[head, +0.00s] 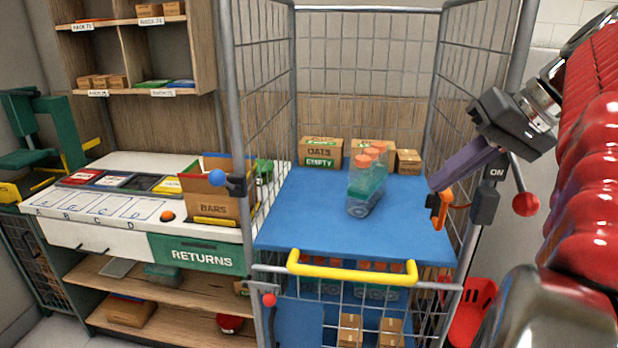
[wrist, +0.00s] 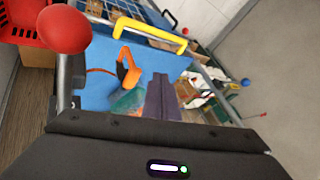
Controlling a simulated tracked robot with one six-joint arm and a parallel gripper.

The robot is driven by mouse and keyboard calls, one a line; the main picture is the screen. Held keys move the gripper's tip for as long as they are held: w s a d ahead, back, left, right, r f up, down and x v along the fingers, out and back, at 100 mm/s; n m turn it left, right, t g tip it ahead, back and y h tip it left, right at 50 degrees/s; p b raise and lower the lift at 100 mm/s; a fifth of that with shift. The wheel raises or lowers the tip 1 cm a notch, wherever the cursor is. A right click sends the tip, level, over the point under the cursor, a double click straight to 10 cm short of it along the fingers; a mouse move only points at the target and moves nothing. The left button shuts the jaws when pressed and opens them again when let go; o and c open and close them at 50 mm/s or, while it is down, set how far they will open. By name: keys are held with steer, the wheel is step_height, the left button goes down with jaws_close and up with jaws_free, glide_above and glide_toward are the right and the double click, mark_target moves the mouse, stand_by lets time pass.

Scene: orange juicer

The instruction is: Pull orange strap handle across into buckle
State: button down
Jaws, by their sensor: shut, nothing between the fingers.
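The orange strap handle (head: 438,208) hangs at the right side of the cage trolley, by a dark block (head: 485,204) on the right post. A thin orange-brown strap joins them. The handle also shows in the wrist view (wrist: 128,68), left of my fingers. My gripper (head: 433,184) is shut and empty, its purple fingers together. In the head view its tips are just above the handle; I cannot tell whether they touch it. A dark fitting (head: 235,186) with a blue ball (head: 217,178), perhaps the buckle, is on the left post. The blue ball also shows in the wrist view (wrist: 246,82).
Bottles with orange caps (head: 366,185) stand on the blue shelf (head: 300,225), with cartons (head: 321,151) behind. A yellow bar (head: 352,272) crosses the front. A red-knobbed lever (head: 525,204) is on the right. A bars box (head: 212,200) stands left of the trolley.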

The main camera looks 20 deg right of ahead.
steer(key=shift+v, duration=0.85)
steer(key=c, duration=2.5)
jaws_free()
steer(key=shift+c, duration=0.2)
